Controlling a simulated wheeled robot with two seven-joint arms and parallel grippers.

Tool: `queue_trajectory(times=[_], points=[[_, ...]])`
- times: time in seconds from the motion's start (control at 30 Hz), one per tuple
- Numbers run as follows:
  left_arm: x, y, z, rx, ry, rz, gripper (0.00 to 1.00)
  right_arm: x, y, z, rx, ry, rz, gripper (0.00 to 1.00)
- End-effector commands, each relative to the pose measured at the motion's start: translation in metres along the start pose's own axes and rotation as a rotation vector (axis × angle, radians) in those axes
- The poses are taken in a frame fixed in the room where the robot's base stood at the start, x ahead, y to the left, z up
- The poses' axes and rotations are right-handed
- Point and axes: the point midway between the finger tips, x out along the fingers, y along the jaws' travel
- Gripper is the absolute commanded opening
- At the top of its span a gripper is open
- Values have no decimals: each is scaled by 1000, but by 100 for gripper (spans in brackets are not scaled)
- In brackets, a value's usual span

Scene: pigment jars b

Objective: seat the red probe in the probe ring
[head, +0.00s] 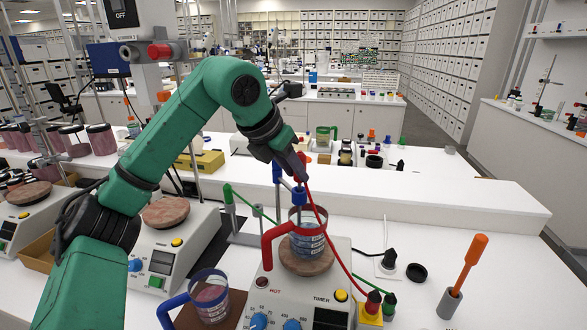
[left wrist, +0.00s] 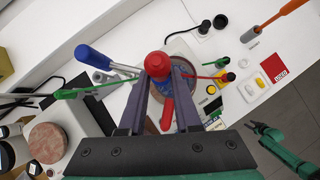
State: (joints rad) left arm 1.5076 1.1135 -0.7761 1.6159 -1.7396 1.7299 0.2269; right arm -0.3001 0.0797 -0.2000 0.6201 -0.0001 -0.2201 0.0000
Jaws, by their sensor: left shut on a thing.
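My left gripper (head: 299,168) is shut on the red probe, which is upright above the beaker. The probe's red head (left wrist: 158,66) shows between both fingers in the left wrist view. A blue piece, apparently the probe ring (head: 299,196), is just below the fingers, beside the blue-topped stand (head: 277,172). Fingers and probe head hide much of it, so I cannot tell whether the probe is inside it. A red-handled beaker (head: 307,243) stands below on the hotplate (head: 292,288). My right gripper (left wrist: 256,128) shows small at the right of the left wrist view.
A red cable (head: 338,256) runs from the probe to a red plug (head: 373,300). A green probe (head: 229,196) with a green cable is left of the stand. A blue-handled beaker (head: 210,296) stands front left. An orange-handled tool (head: 468,264) stands in a holder at right.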

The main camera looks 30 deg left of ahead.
Motion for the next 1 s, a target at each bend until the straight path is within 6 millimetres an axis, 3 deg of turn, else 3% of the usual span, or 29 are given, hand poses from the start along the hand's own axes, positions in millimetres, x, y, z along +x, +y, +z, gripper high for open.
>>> queue_trajectory(times=[0.83, 0.87, 0.9, 0.93, 1.0], points=[[18, 0, -13, 0, 0, 0, 0, 18, 0, 2, 0, 0, 0, 50], [18, 0, -12, 0, -1, 0, 35, 17, 0, 2, 0, 0, 0, 50], [17, 0, -12, 0, -1, 0, 51, 17, 0, 2, 0, 0, 0, 50], [17, 0, -12, 0, -1, 0, 62, 17, 0, 2, 0, 0, 0, 50], [17, 0, -12, 0, -1, 0, 67, 16, 0, 2, 0, 0, 0, 50]])
